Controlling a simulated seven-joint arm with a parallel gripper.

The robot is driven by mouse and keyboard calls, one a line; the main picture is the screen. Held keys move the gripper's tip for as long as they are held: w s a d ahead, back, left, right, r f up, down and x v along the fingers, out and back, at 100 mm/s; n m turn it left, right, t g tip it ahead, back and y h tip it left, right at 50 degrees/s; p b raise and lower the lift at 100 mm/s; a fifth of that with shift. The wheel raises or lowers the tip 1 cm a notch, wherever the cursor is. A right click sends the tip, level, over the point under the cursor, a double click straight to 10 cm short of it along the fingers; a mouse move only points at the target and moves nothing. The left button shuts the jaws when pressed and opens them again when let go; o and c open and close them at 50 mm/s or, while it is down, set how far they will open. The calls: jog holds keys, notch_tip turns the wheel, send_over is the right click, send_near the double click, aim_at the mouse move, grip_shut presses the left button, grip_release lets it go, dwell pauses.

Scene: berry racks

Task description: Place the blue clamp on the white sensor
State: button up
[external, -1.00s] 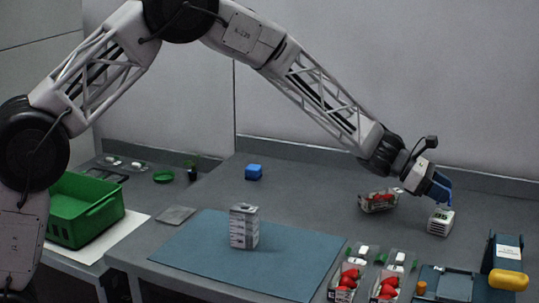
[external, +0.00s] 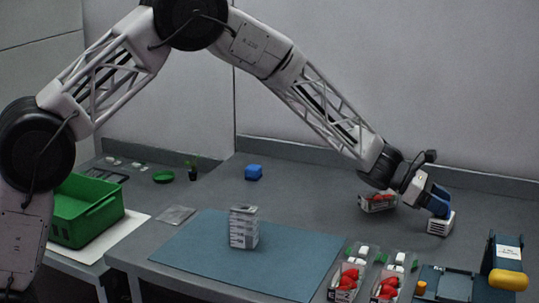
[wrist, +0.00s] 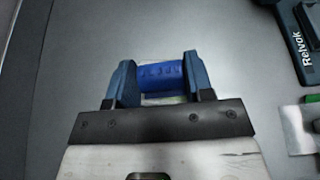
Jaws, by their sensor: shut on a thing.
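My gripper (external: 437,207) has blue fingers and is low over the right part of the table. In the wrist view its fingers (wrist: 161,80) are shut on the blue clamp (wrist: 161,77), a blue cylinder-like piece with faint lettering. The white sensor (external: 440,225), a small white box with dark slots on its front, stands directly under the fingertips.
A berry punnet (external: 377,201) lies just left of my gripper. More berry punnets (external: 347,280) stand at the front, near a blue device with a yellow roll (external: 508,280). A stacked white box (external: 243,227) stands on the blue mat (external: 190,250). A blue block (external: 254,172) is farther back.

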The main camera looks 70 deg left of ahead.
jog(key=shift+f, duration=0.1)
jog(key=o, duration=0.9)
jog(key=shift+r, duration=0.2)
jog(key=shift+s+a+r, duration=0.25)
jog(key=shift+s+a, duration=0.2)
jog(key=shift+a, duration=0.05)
jog(key=v, duration=1)
jog(key=shift+s+a, duration=0.15)
jog(key=shift+s, duration=0.05)
jog(key=shift+r, duration=0.1)
